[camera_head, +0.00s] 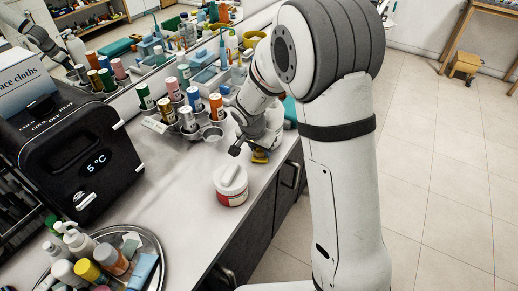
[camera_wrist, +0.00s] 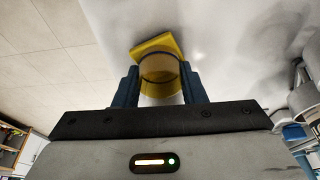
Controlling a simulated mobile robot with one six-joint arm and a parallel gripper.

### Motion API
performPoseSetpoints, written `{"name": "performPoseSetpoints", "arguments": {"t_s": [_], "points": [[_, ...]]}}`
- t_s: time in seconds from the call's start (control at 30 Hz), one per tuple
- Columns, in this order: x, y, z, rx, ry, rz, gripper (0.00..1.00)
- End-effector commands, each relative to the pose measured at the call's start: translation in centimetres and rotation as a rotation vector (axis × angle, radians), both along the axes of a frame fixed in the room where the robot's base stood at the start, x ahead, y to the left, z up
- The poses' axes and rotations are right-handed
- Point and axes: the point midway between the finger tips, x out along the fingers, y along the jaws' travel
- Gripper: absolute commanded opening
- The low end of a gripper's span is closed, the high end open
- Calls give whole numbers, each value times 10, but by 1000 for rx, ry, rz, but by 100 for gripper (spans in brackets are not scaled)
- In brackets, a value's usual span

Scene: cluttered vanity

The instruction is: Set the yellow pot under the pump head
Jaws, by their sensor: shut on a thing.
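My gripper (camera_wrist: 160,88) is shut on the yellow pot (camera_wrist: 160,70), a short round vessel with a dark rim, held between the two blue-grey fingers in the wrist view. A flat yellow corner shows just beyond it; I cannot tell whether it is part of the pot. In the head view my gripper (camera_head: 249,148) is low over the counter's right edge, with a small yellow patch of the pot (camera_head: 260,156) beside it, mostly hidden by the arm. White pump bottles (camera_head: 74,237) stand at the lower left; I cannot tell which pump head is meant.
A white jar with a red band (camera_head: 231,186) stands in front of my gripper. A tiered rack of bottles (camera_head: 190,119) is to its left. Bare counter (camera_head: 178,205) lies between.

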Motion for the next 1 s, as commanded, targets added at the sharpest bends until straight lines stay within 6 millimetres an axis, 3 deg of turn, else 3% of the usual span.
{"name": "performPoseSetpoints", "arguments": {"t_s": [0.2, 0.23, 0.5, 0.77, 1.0], "points": [[0, 0, -6, 0, 0, 1, 12], [0, 0, -5, 0, 0, 1, 38], [0, 1, -4, 0, 0, 1, 59], [0, 1, -3, 0, 0, 2, 59], [0, 1, 15, 0, 1, 3, 59]]}}
